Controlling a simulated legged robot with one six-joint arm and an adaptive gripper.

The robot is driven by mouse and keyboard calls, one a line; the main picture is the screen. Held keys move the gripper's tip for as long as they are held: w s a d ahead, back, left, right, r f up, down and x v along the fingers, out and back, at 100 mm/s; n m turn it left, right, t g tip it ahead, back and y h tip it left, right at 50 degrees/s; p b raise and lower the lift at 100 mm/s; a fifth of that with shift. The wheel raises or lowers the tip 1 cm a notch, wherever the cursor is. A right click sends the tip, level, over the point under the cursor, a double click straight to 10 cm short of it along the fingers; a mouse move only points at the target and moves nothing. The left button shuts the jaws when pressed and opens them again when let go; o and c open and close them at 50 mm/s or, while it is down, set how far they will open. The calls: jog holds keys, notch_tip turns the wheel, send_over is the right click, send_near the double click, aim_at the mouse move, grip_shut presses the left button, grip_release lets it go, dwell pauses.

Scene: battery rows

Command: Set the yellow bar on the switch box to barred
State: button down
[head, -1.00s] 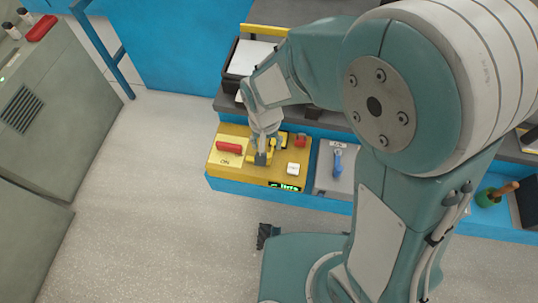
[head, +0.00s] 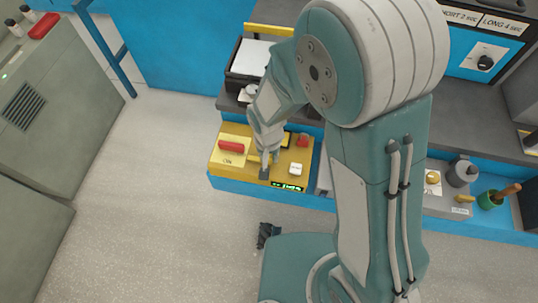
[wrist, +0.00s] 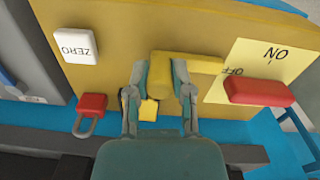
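The yellow switch box (head: 240,174) lies below my arm in the head view; it also fills the wrist view (wrist: 110,25). In the head view my gripper (head: 267,166) hides the bar. The red switch handle (wrist: 258,92) lies on the plate, by the ON and OFF lettering.
A white ZERO button (wrist: 76,45) and a red padlock (wrist: 90,112) sit left of my fingers in the wrist view. A small yellow piece (wrist: 148,109) lies behind the fingers. A green display (head: 287,187) is on the box's front.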

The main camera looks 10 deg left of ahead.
aim_at(250, 157)
jog(key=shift+w+a, duration=0.15)
jog(key=shift+a, duration=2.45)
jog(key=shift+d, duration=0.1)
jog(key=shift+c, duration=2.4)
grip_release()
jog(key=shift+a, duration=0.3)
